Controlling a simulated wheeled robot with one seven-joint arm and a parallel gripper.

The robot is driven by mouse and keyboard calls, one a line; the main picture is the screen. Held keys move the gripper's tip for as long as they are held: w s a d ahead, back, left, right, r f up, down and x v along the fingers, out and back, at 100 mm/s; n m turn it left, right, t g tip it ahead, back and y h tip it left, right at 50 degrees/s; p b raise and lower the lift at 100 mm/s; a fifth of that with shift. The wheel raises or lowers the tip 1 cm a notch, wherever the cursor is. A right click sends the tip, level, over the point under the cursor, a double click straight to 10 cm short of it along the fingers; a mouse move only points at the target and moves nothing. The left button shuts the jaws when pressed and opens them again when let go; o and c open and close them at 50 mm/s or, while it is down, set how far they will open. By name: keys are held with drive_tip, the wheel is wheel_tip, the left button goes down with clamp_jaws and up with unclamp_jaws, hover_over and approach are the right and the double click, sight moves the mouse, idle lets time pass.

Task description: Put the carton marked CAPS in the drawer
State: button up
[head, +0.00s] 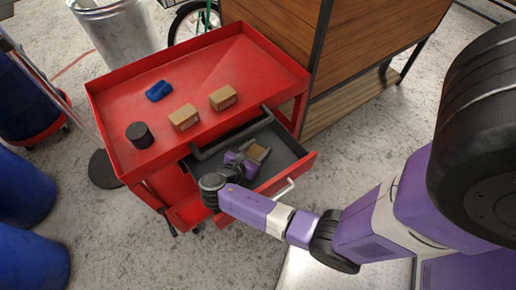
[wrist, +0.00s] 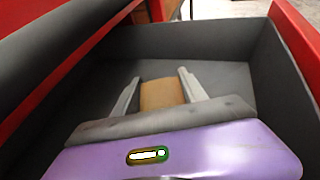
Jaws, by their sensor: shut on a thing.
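A small brown carton (head: 258,152) is inside the open grey drawer (head: 297,160) of the red cart; its marking cannot be read. My gripper (head: 250,160) reaches down into the drawer and is shut on this carton. In the wrist view the carton (wrist: 162,94) sits between the two grey fingers of my gripper (wrist: 161,86), low inside the drawer (wrist: 270,75). I cannot tell whether the carton touches the drawer floor. Two similar cartons, a left one (head: 184,118) and a right one (head: 223,98), stand on the cart's top tray; their markings are too small to read.
The red cart's top tray (head: 200,68) also holds a blue item (head: 159,90) and a dark cylinder (head: 139,134). A wooden cabinet (head: 352,45) stands behind at the right. Blue barrels (head: 22,185) stand at the left and a metal bin (head: 117,33) at the back.

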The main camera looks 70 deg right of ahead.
drive_tip(key=shift+f, duration=0.15)
drive_tip(key=o, duration=1.6)
drive_tip(key=shift+c, duration=0.2)
drive_tip(key=shift+r, duration=0.25)
drive_tip(key=v, duration=1.2)
